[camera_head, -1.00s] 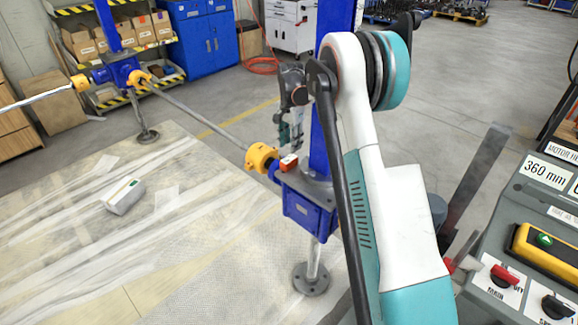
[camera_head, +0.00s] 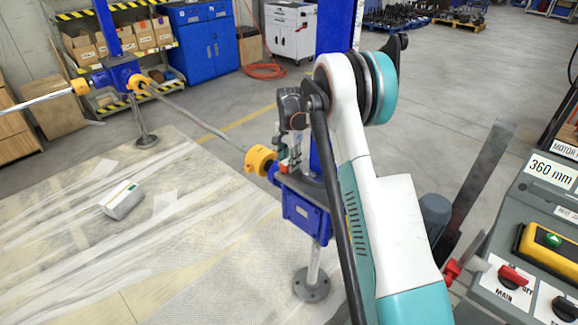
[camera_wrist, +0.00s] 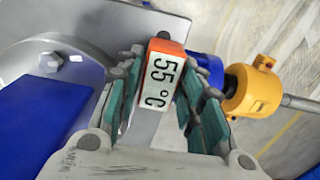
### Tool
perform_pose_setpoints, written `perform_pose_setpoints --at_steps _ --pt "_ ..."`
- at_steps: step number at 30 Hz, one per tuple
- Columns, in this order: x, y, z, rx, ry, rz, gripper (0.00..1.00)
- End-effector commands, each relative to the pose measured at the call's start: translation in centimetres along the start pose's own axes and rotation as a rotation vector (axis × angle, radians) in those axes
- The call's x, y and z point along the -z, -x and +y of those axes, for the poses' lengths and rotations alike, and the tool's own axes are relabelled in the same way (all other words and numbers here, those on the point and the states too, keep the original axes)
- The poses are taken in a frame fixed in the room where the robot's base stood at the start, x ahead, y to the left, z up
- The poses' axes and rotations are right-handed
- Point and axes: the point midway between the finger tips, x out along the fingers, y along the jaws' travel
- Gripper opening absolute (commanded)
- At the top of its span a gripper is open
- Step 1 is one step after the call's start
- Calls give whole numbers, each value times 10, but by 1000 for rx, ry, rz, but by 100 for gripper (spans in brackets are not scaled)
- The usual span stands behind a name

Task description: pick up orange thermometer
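In the head view only a small orange patch of the thermometer (camera_head: 282,153) shows beside my fingers. My gripper (camera_wrist: 168,82) is open, with one teal-padded finger on each side of the thermometer. The left finger is very close to it, and whether it touches I cannot tell; a small gap shows on the right. In the head view my gripper (camera_head: 289,160) is lowered at the jack and partly hidden by my arm.
The blue jack housing (camera_head: 303,213) stands under my gripper, with a blue column (camera_head: 322,150) rising close by. A yellow coupling (camera_head: 260,159) and shaft adjoin on the left. A control panel (camera_head: 535,225) is at right.

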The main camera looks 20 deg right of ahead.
Motion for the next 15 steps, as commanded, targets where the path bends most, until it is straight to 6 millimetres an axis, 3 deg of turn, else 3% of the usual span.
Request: perform_pose_setpoints --at_steps 1,4,15 --pt "0 0 0 0 0 0 21" --pt "0 0 0 0 0 0 1" --pt "0 4 0 0 0 0 0"
